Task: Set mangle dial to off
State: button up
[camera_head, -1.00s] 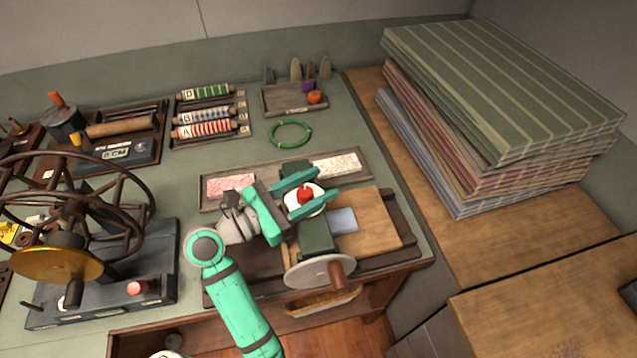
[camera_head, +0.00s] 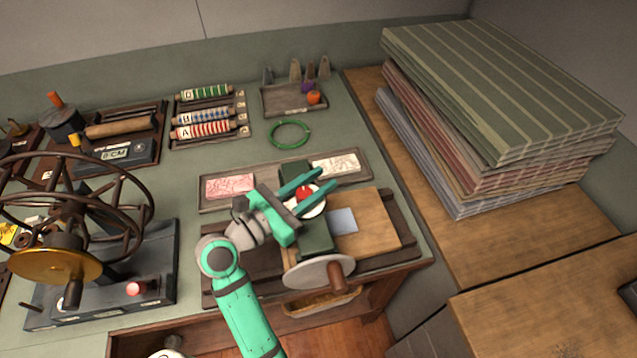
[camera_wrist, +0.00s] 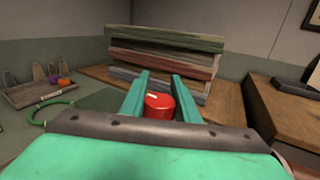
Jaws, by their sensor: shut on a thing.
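The mangle (camera_head: 318,236) stands on the green table, with a hand wheel at its front and a wooden board at its right. Its dial is a red knob (camera_head: 304,192) on a round white face (camera_head: 318,207). My gripper (camera_head: 316,182) reaches over the dial from the left, with its two teal fingers around the red knob. In the wrist view the red knob (camera_wrist: 158,105) sits between the fingers, with a pale mark on its top. The gripper is shut on the knob. The markings on the white face are too small and too covered to read.
A tray with printed cloth pieces (camera_head: 231,186) lies behind the mangle. A green ring (camera_head: 290,134) and a small tray (camera_head: 285,101) are farther back. A wheeled device (camera_head: 75,220) stands at left. Stacked striped boards (camera_head: 500,95) stand at right.

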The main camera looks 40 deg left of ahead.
aim_at(298, 198)
jog(key=shift+a+n+y, duration=0.25)
jog(key=shift+n+y, duration=0.45)
jog(key=shift+y, duration=0.3)
jog(key=o, duration=1)
jog(key=shift+o, duration=0.2)
jog(key=s, duration=0.7)
jog(key=s+a, duration=0.1)
jog(key=s, duration=0.2)
jog(key=shift+s, duration=0.4)
